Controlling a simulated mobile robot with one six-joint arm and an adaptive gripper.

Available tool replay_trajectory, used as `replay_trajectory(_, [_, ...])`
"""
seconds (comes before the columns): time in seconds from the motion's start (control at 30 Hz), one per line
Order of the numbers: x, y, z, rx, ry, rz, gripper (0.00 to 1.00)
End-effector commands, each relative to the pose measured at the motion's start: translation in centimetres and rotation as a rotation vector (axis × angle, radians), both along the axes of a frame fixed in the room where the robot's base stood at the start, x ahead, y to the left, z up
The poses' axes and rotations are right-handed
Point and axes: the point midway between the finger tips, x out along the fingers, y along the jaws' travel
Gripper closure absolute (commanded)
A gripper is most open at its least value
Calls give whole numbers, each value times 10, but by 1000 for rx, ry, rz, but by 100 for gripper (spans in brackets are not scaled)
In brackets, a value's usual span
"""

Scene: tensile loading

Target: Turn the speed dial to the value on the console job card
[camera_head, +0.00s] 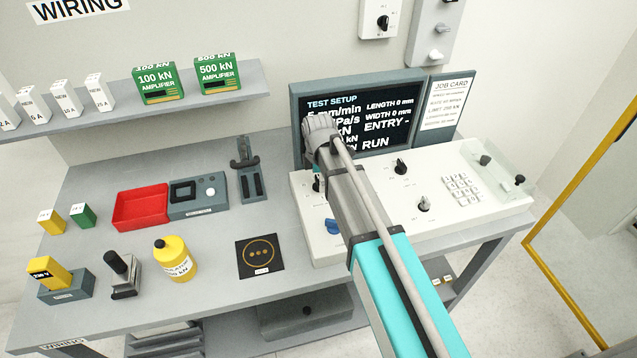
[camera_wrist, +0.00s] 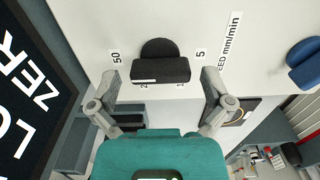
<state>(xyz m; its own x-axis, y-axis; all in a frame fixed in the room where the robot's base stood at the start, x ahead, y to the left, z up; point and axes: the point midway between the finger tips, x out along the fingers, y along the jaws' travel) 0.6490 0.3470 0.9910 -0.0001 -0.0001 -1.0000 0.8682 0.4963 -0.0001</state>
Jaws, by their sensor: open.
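The black speed dial (camera_wrist: 160,62) is on the white console face in the wrist view, among printed marks including 50, 5 and "mm/min". Two lower marks are partly hidden by the knob. A short white line shows on the knob's lower left edge, near a mark starting with 2. My gripper (camera_wrist: 160,84) is open, with one finger on each side of the knob; I cannot tell whether either touches it. In the head view the job card (camera_head: 446,100) stands right of the screen (camera_head: 384,125); its speed value is too small to read. My arm hides most of the dial there.
The console (camera_head: 460,215) also carries a blue knob (camera_head: 332,227), which shows in the wrist view (camera_wrist: 304,62), two black knobs and a keypad (camera_head: 461,186). A yellow bottle (camera_head: 175,260) and red tray (camera_head: 140,208) stand on the bench to the left.

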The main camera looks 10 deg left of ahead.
Motion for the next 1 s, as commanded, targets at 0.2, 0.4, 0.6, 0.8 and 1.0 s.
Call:
replay_trajectory(0.2, [0, 0, -1, 0, 0, 0, 0])
replay_trajectory(0.4, [0, 0, -1, 0, 0, 0, 9])
replay_trajectory(0.6, [0, 0, -1, 0, 0, 0, 46])
replay_trajectory(0.8, [0, 0, -1, 0, 0, 0, 74])
replay_trajectory(1.0, [0, 0, -1, 0, 0, -14, 74])
